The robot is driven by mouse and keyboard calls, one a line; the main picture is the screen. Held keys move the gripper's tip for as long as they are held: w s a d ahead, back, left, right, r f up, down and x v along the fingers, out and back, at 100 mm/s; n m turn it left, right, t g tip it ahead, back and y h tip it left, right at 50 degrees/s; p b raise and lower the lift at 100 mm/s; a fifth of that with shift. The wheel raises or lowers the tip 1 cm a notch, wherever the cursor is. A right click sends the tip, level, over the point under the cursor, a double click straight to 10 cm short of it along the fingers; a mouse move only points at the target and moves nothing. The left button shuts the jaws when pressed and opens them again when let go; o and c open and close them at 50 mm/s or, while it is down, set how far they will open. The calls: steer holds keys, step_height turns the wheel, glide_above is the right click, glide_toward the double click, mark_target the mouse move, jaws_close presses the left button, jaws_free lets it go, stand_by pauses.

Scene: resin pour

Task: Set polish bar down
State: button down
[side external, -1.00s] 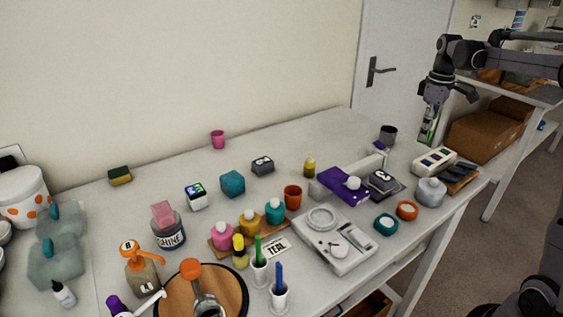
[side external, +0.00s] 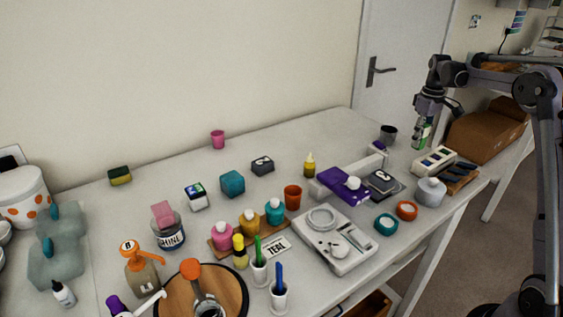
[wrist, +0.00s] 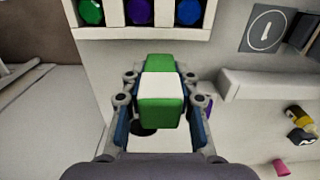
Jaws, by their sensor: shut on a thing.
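The polish bar is green with a white band and shows in the wrist view (wrist: 160,108) between the fingers of my gripper (wrist: 160,110). My gripper is shut on it. In the side external view the bar (side external: 424,135) hangs under my gripper (side external: 423,128), near the table's far right edge, behind the white compartment tray (side external: 420,169). The bar seems to be above the table; I cannot tell its exact height. The bar hides part of what lies below it in the wrist view.
A dark grey cup (side external: 388,133) stands left of my gripper.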

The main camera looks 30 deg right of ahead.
steer(key=shift+w+a+f, duration=0.2)
steer(key=shift+w+f, duration=0.2)
steer(key=shift+w, duration=0.05)
steer(key=shift+w+a+f, duration=0.2)
steer(key=shift+w+f, duration=0.15)
steer(key=shift+w, duration=0.1)
steer(key=shift+f, duration=1.85)
steer(key=c, duration=1)
jaws_free()
steer(key=shift+f, duration=0.15)
